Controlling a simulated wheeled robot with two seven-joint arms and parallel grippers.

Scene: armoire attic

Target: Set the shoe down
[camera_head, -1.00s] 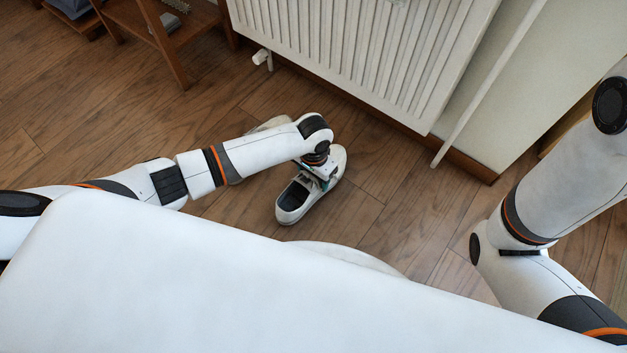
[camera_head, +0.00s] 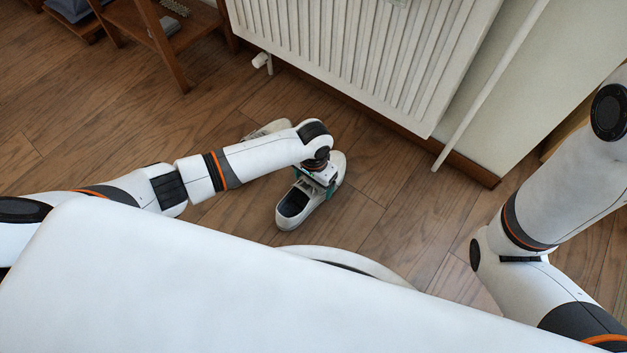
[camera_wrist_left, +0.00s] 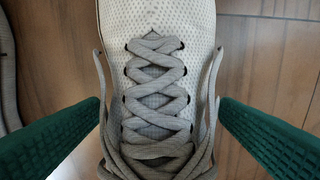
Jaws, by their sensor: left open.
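A white shoe with a dark inside (camera_head: 296,207) rests on the wood floor under my left gripper. In the left wrist view the same shoe (camera_wrist_left: 160,30) fills the middle, with grey crossed laces. My left gripper (camera_head: 327,183) is at the laced part of the shoe, pointing down. In the left wrist view its two green finger pads (camera_wrist_left: 160,130) stand apart, one on each side of the shoe, with gaps showing. A second light shoe (camera_head: 268,129) lies behind my left forearm, partly hidden. My right arm shows at the right, but its gripper is out of view.
A white radiator (camera_head: 360,50) stands against the wall beyond the shoes, with a valve (camera_head: 262,60) at its lower left. A brown wooden shelf (camera_head: 165,45) is at the top left. Floor right of the shoe (camera_head: 400,210) is clear.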

